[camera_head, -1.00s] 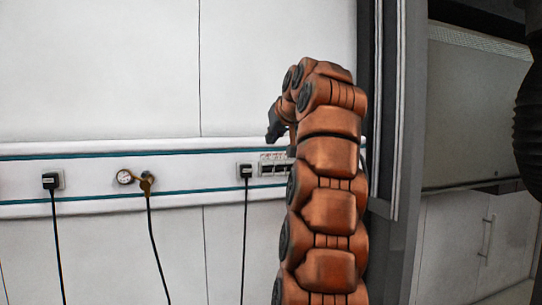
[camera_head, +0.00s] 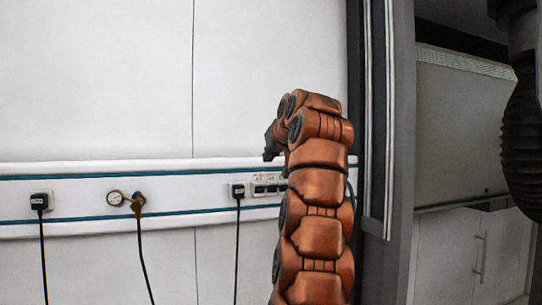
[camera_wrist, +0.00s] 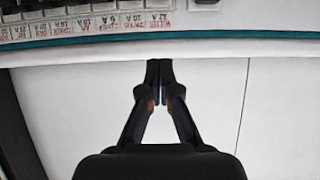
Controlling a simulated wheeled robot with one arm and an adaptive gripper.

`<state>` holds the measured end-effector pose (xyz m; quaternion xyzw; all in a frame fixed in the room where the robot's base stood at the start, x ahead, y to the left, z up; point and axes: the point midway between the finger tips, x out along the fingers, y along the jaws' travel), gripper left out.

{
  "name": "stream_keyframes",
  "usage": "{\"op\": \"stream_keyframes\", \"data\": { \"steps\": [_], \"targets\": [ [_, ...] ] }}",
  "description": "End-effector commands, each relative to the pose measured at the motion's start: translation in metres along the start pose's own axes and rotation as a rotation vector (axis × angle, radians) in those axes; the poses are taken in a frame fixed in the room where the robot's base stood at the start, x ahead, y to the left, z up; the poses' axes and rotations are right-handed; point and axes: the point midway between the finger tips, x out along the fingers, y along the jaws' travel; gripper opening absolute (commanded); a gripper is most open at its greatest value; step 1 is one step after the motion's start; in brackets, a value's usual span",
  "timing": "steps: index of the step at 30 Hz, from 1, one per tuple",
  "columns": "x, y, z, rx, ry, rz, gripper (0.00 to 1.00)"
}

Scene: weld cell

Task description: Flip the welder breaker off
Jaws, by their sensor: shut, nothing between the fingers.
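The breaker row (camera_head: 268,189) sits on the white wall rail, just left of my arm in the head view; its right end is partly hidden by the arm. In the wrist view the labels appear upside down along the top edge, and the welder label (camera_wrist: 171,23) is at the right end of the row. The breaker levers are mostly cut off there, so their positions cannot be told. My gripper (camera_wrist: 160,68) is shut and empty, its fingertips over the plain wall panel, apart from the labels. In the head view my gripper (camera_head: 270,152) shows dark, above the breaker row.
A black plug (camera_head: 238,190) with a hanging cable is directly left of the breakers. A gauge with a brass fitting (camera_head: 137,202) and another plug (camera_head: 40,201) sit further left. A dark frame post (camera_head: 400,150) stands to the right of my arm. The upper wall is clear.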

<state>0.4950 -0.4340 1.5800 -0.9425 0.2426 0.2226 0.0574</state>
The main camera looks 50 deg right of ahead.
Motion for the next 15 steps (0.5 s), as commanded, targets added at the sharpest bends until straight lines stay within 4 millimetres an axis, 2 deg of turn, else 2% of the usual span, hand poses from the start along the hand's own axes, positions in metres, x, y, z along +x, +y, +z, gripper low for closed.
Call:
{"op": "stream_keyframes", "data": {
  "steps": [3,12,15],
  "targets": [
    [0.022,0.001,0.002,0.001,-0.007,0.0,0.0],
    [0.072,0.0,0.001,0.0,-0.006,0.0,0.0],
    [0.076,0.0,0.013,0.0,-0.003,0.0,0.0]
  ]
}}
